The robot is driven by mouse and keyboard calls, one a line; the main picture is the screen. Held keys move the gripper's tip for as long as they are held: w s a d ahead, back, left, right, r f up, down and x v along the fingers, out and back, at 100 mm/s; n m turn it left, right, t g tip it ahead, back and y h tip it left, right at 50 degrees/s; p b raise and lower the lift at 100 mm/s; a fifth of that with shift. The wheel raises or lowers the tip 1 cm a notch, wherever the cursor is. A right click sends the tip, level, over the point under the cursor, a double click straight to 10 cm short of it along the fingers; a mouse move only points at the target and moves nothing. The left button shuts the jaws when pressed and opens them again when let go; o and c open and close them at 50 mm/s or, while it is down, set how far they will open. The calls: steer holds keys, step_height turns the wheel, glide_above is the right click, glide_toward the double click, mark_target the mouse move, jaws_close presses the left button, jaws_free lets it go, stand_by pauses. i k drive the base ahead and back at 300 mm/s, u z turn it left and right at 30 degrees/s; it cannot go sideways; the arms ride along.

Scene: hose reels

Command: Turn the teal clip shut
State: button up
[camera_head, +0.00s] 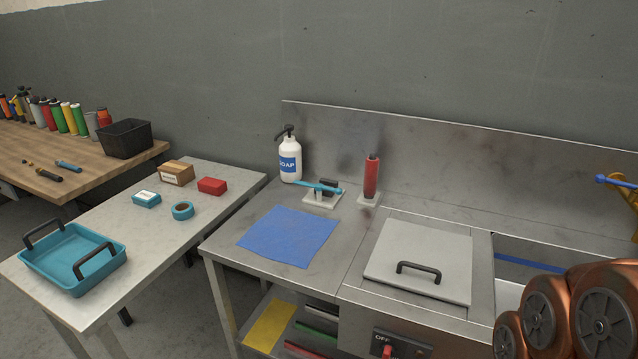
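The teal clip (318,187) is on the steel counter, in front of the soap bottle. It shows as a teal bar lying roughly level above a pale base plate (320,201), with a dark block at its right end. The bar reaches out to the left past the plate. At this size I cannot tell whether the clip is open or shut. My gripper is not in view; only copper-coloured links of my arm show at the lower right, well apart from the clip.
A white soap bottle (290,161) stands behind the clip and a red upright cylinder (371,177) to its right. A blue cloth (288,236) lies in front. A grey lid with a black handle (418,262) is at right. A side table holds a teal tray (58,270).

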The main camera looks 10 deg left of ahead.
mark_target(318, 186)
steer(key=z, duration=0.35)
steer(key=i, duration=0.5)
steer(key=u, duration=2.25)
